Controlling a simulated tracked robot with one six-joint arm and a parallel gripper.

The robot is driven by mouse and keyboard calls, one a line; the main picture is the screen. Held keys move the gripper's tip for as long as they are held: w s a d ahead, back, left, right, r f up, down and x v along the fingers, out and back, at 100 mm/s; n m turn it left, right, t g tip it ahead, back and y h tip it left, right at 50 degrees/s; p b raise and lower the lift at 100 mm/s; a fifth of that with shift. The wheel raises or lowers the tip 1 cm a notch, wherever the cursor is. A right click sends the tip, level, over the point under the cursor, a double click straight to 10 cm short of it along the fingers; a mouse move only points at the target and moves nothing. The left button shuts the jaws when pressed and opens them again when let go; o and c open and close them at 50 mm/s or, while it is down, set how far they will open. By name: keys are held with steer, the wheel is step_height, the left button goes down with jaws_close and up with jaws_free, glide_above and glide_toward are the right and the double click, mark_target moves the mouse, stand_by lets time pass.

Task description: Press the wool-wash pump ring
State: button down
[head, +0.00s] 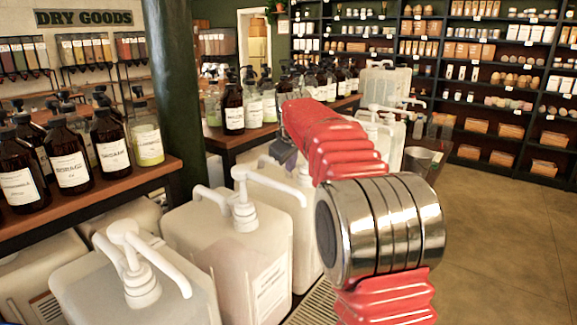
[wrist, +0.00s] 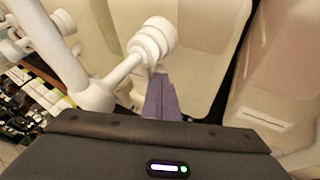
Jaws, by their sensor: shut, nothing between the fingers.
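In the head view, white pump heads with ringed collars stand on pale square buckets: a near pump (head: 135,265), a middle pump (head: 243,200) and one farther back (head: 300,172) beside my arm. Labels are too small to read, so I cannot tell which is the wool-wash. In the wrist view, a white pump (wrist: 100,92) fills the left, with its stepped ring (wrist: 153,42) at top centre. My gripper (wrist: 161,80) shows as shut purple fingers just below that ring in the picture. Whether they touch it is unclear. In the head view the fingers are not clearly visible.
More buckets with pumps (head: 380,118) stand beyond my arm. A wooden shelf (head: 100,195) with several brown bottles runs along the left, and a dark green post (head: 172,80) rises beside it. Open floor (head: 505,230) lies to the right.

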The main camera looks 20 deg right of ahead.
steer(key=shift+w+d, duration=0.1)
stand_by(0.3)
steer(key=shift+w+a, duration=0.2)
steer(key=shift+a, duration=0.05)
steer(key=shift+w+d, duration=0.35)
steer(key=shift+d, duration=0.35)
steer(key=shift+a, duration=0.25)
steer(key=shift+s, duration=0.1)
steer(key=shift+s+a, duration=0.15)
steer(key=shift+s, duration=0.5)
